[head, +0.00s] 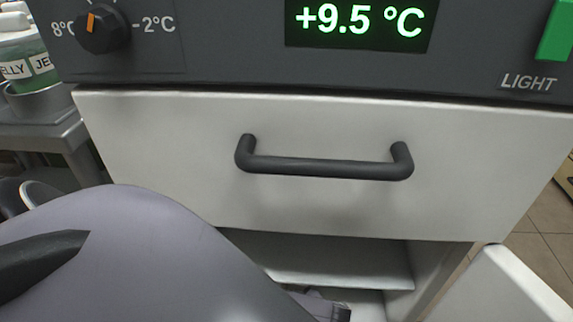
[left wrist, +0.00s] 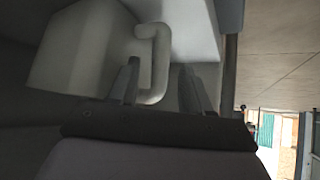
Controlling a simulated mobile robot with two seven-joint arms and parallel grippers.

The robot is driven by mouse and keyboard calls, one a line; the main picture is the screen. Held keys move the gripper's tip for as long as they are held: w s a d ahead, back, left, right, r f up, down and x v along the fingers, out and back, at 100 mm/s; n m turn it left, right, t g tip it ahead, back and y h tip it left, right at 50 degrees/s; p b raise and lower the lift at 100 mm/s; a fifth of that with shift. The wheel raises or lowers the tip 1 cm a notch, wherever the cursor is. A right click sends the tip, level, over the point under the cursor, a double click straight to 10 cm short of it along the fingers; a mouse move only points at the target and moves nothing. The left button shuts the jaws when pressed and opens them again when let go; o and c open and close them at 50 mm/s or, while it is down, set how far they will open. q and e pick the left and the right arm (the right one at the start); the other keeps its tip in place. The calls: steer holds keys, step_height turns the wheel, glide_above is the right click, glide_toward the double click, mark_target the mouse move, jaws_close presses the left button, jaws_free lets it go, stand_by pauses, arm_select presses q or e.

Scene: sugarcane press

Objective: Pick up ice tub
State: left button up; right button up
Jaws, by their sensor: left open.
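The pale, boxy ice tub (left wrist: 80,50) is in the left wrist view, at the upper left, with a curved loop handle (left wrist: 158,70) on its side. My left gripper (left wrist: 162,80) is open, with one finger on each side of the handle in the picture. I cannot tell whether either finger touches it. In the head view my left arm reaches into the open compartment (head: 330,262) under the drawer, and only a small part of the gripper shows at the bottom edge. The tub is hidden there. My right gripper is not in view.
A closed white drawer (head: 200,150) with a dark bar handle (head: 325,168) is above the compartment. A white panel, seemingly an open door (head: 510,290), stands at the lower right. A temperature display (head: 358,22) is at the top. A metal counter (head: 45,130) with jars is at left.

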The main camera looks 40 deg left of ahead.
arm_select(q)
jaws_close()
steer(key=shift+a, duration=0.1)
stand_by(1.4)
